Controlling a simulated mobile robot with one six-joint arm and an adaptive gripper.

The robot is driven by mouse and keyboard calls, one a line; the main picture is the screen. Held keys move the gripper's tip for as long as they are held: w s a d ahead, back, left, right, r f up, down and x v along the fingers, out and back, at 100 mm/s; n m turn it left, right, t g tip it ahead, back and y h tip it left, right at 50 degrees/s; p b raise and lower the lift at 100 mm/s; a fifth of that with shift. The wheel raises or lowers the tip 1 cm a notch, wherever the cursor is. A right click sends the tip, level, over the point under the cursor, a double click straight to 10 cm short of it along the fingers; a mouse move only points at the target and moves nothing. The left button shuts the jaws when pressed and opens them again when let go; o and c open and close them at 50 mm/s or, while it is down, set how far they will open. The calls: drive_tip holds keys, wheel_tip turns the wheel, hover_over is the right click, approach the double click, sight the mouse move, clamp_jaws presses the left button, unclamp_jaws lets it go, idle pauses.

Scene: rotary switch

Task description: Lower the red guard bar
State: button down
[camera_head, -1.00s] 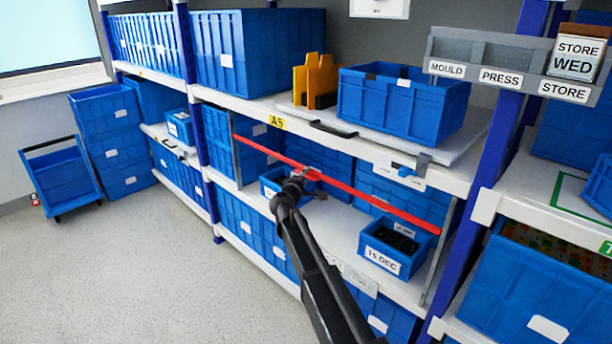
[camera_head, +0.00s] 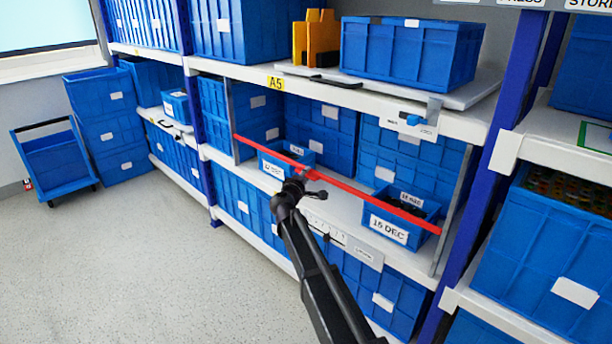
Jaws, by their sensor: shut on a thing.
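The red guard bar (camera_head: 352,190) runs across the front of the middle shelf bay, from the left upright to the grey upright on the right. It slopes down to the right in the picture. In the head view it crosses in front of the blue bins at about mid-height of the opening. My gripper (camera_head: 304,180) is at the bar, left of its middle, and is shut on it. The fingertips are small and partly hidden by the gripper body.
A blue bin labelled 15 DEC (camera_head: 388,233) and another small blue bin (camera_head: 270,162) stand on the shelf behind the bar. The shelf above (camera_head: 360,98) carries a blue crate (camera_head: 408,50) and yellow holders (camera_head: 313,42). The floor at left (camera_head: 130,270) is clear.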

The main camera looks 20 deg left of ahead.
wheel_tip(320, 180, down, 6)
drive_tip(key=b, duration=0.4)
drive_tip(key=shift+r+b, duration=0.2)
drive_tip(key=shift+b, duration=0.1)
drive_tip(key=shift+s+d, duration=0.1)
drive_tip(key=c, duration=0.7)
unclamp_jaws()
drive_tip(key=shift+f, duration=0.15)
drive_tip(key=s, duration=1.2)
